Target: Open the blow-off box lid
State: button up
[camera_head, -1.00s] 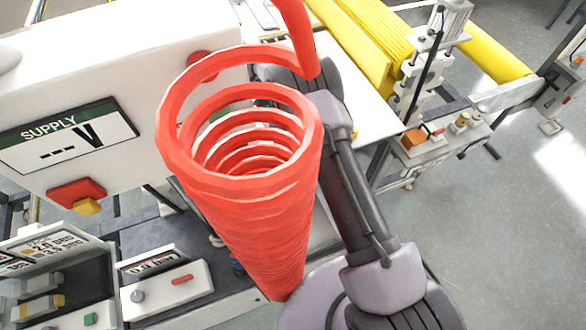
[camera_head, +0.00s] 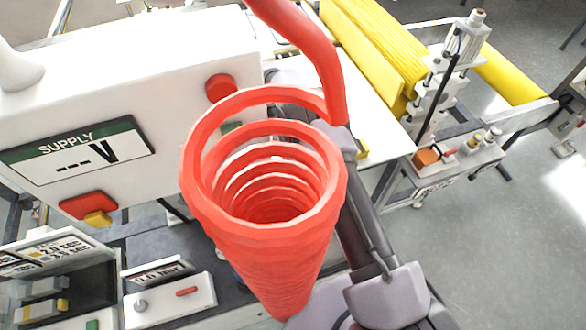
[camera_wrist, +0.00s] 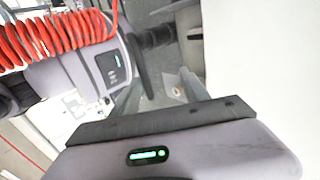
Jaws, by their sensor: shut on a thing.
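My gripper (camera_wrist: 188,90) shows in the wrist view beyond the dark plate and the grey-purple housing with a green light. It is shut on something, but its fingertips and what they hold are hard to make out. In the head view the large red coiled hose hides my gripper; only my arm shows behind and right of the coil. I cannot make out the blow-off box or its lid for certain in either view, so I cannot tell how the lid stands.
The red coiled hose (camera_head: 265,230) fills the middle of the head view and crosses the wrist view's top left (camera_wrist: 60,35). A white supply box (camera_head: 180,60) stands left, a small gauge box (camera_head: 170,297) below it.

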jog(key=shift+r, duration=0.1)
dwell(0.3)
jog(key=s+d+r+b, duration=0.1)
jog(key=s+d+r, duration=0.1)
jog(key=s, duration=0.6)
jog(key=s+d+r+b, duration=0.2)
jog(key=s+r, duration=0.1)
jog(key=s, duration=0.5)
jog(key=shift+s, duration=0.2)
